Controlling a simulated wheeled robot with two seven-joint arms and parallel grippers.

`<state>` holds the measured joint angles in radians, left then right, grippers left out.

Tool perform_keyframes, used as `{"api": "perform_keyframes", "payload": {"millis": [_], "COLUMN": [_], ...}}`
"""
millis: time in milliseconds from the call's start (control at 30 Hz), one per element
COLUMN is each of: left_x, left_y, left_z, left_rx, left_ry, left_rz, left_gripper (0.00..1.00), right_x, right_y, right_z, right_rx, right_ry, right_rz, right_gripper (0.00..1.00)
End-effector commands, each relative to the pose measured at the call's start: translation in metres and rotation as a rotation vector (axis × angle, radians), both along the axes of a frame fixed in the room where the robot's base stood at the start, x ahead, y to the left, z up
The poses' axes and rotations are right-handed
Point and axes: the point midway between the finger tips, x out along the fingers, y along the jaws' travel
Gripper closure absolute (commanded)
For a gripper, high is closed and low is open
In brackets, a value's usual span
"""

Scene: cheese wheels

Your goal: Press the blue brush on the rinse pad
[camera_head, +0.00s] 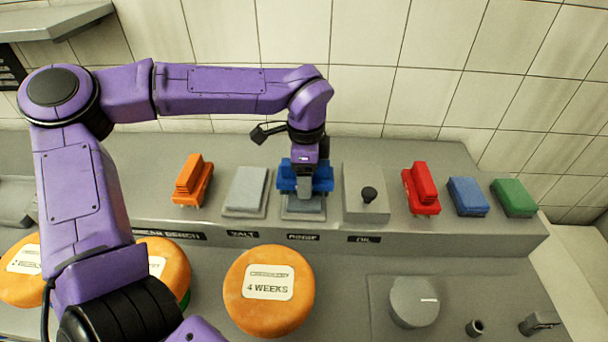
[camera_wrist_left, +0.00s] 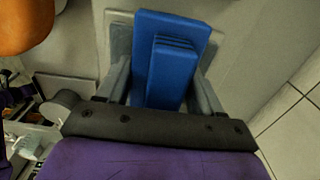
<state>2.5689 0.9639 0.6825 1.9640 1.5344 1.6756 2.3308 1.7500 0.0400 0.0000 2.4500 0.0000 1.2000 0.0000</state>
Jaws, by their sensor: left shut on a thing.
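The blue brush (camera_head: 322,179) is held in my left gripper (camera_head: 304,188), which is shut on it and points down from the purple arm. The brush is right over the rinse pad (camera_head: 290,212), a grey pad whose front edge shows below it above the rinse label. I cannot tell whether the brush touches the pad. In the left wrist view the blue brush (camera_wrist_left: 165,60) sits between the two fingers of my left gripper (camera_wrist_left: 158,85), with a grey pad edge (camera_wrist_left: 118,38) beside it. My right gripper is not in view.
The salt pad (camera_head: 246,190) is just left and the oil box with a black knob (camera_head: 366,205) just right. An orange brush (camera_head: 193,180), a red brush (camera_head: 421,188), a blue block (camera_head: 468,196) and a green block (camera_head: 514,197) share the shelf. A cheese wheel (camera_head: 240,306) stands in front.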

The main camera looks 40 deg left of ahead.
Motion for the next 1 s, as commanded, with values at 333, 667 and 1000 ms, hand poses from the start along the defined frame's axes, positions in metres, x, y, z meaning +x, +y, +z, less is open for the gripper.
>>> {"api": "perform_keyframes", "payload": {"millis": [333, 667, 1000], "left_x": [-0.001, -0.001, -0.001], "left_y": [0.000, 0.000, 0.000], "left_z": [-0.003, 0.016, 0.050], "left_rx": [0.000, 0.000, 0.000], "left_ry": [0.007, 0.004, 0.002], "left_rz": [-0.001, -0.001, 0.000], "left_gripper": [0.58, 0.58, 0.58], "right_x": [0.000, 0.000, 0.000], "right_y": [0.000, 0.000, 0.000], "right_z": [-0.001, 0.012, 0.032], "right_rx": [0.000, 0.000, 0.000], "right_ry": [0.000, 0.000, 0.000], "right_rz": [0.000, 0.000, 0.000], "right_gripper": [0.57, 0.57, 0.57]}}
